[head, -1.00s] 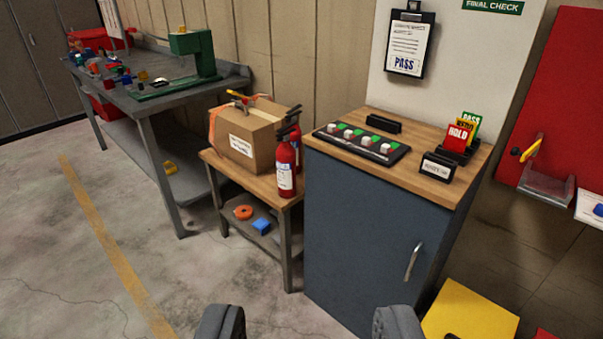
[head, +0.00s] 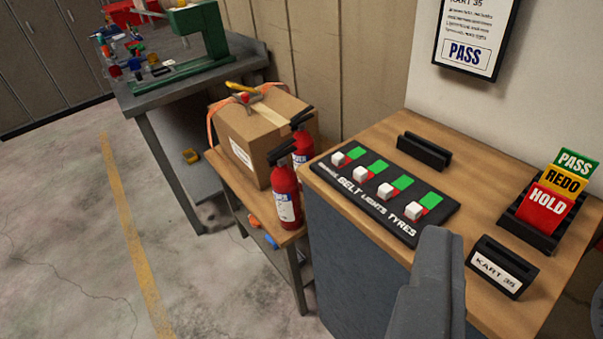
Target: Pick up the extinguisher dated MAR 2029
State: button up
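Two red fire extinguishers stand upright on a low wooden-topped table. The front extinguisher (head: 285,190) has a black handle and a white label. The rear extinguisher (head: 303,147) is partly hidden behind it. The label text is too small to read, so I cannot tell which is dated MAR 2029. My gripper (head: 436,275) shows as a dark grey finger shape at the lower right, in front of the workbench cabinet. It is apart from the extinguishers, to their right and nearer to me. I see nothing held, and the other finger cannot be made out.
A cardboard box (head: 240,135) stands beside the extinguishers on the low table (head: 232,180). The cabinet top (head: 385,130) holds a switch board (head: 384,192), card holder (head: 540,215) and KART 35 sign (head: 500,268). A grey workbench (head: 190,80) stands farther left. The floor at left is clear.

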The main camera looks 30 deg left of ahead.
aim_at(284, 178)
jog(key=u, duration=0.3)
jog(key=i, duration=0.9)
jog(key=u, duration=0.55)
